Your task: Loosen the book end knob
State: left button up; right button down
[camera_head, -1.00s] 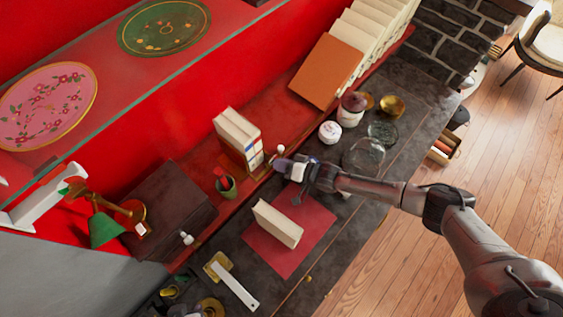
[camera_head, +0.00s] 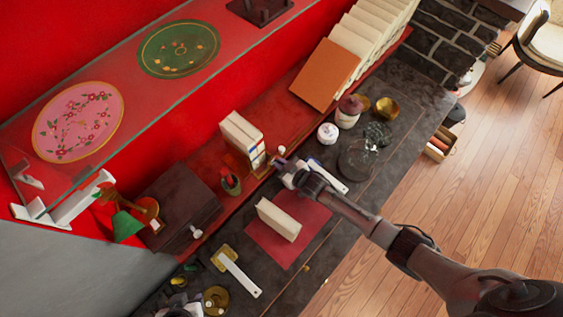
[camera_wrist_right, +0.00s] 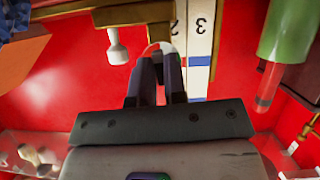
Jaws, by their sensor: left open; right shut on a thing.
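The brass book end (camera_head: 262,171) stands on the red ledge against a short row of pale numbered books (camera_head: 241,135). In the right wrist view its brass part (camera_wrist_right: 147,14) shows beside the numbered spines. My right gripper (camera_head: 279,165) reaches in from the right to the book end. In the wrist view its dark fingers (camera_wrist_right: 159,60) are shut on a small round knob (camera_wrist_right: 159,47), mostly hidden between the tips. A separate white peg-shaped knob (camera_wrist_right: 117,45) stands free beside the fingers; a white knob also shows in the head view (camera_head: 281,150).
Jars (camera_head: 348,112) and glass dishes (camera_head: 357,160) stand to the right.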

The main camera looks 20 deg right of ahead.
jog(key=shift+a+n+h, duration=0.15)
jog(key=shift+n+h, duration=0.25)
jog(key=shift+n, duration=0.2)
jog(key=shift+f+n+t+h+b, duration=0.1)
jog(key=shift+n+t+h+b, duration=0.25)
jog(key=shift+n, duration=0.25)
jog(key=shift+n+t+h+b, duration=0.35)
jog(key=shift+n+t+b, duration=0.1)
jog(key=shift+n+b, duration=0.3)
jog(key=shift+n, duration=0.45)
jog(key=c, duration=1.2)
grip_release()
jog(key=shift+s, duration=0.15)
